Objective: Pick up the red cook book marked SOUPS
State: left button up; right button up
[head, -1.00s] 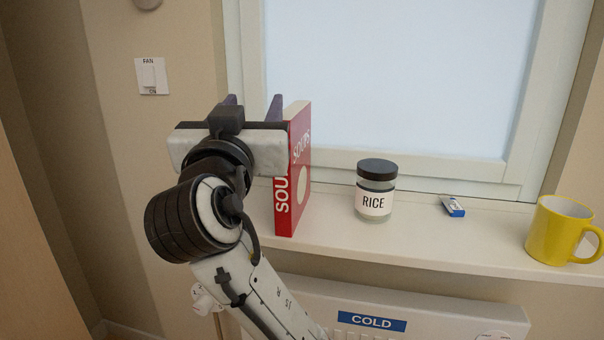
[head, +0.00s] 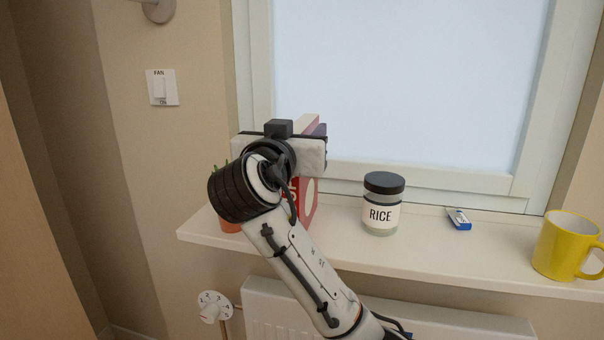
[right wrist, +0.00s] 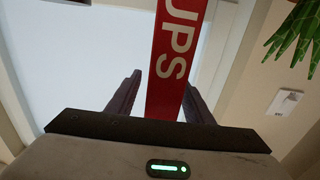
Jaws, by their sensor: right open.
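The red cook book (head: 309,205) stands upright on the window sill, mostly hidden behind my right arm and gripper in the head view. In the right wrist view its red spine (right wrist: 170,70) shows the white letters "UPS". My right gripper (head: 305,132) is at the book's upper part. In the right wrist view its two dark fingers (right wrist: 160,98) are open, one on each side of the spine. I cannot tell whether either finger touches the book. My left gripper is not in view.
A RICE jar (head: 382,205) stands right of the book, then a small blue-and-white object (head: 459,220) and a yellow mug (head: 566,247). A plant (right wrist: 300,35) in an orange pot (head: 229,226) is to the left, partly behind my arm. The window is behind.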

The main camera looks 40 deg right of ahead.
jog(key=shift+x, duration=0.9)
jog(key=shift+a, duration=0.1)
grip_shut()
dwell(0.5)
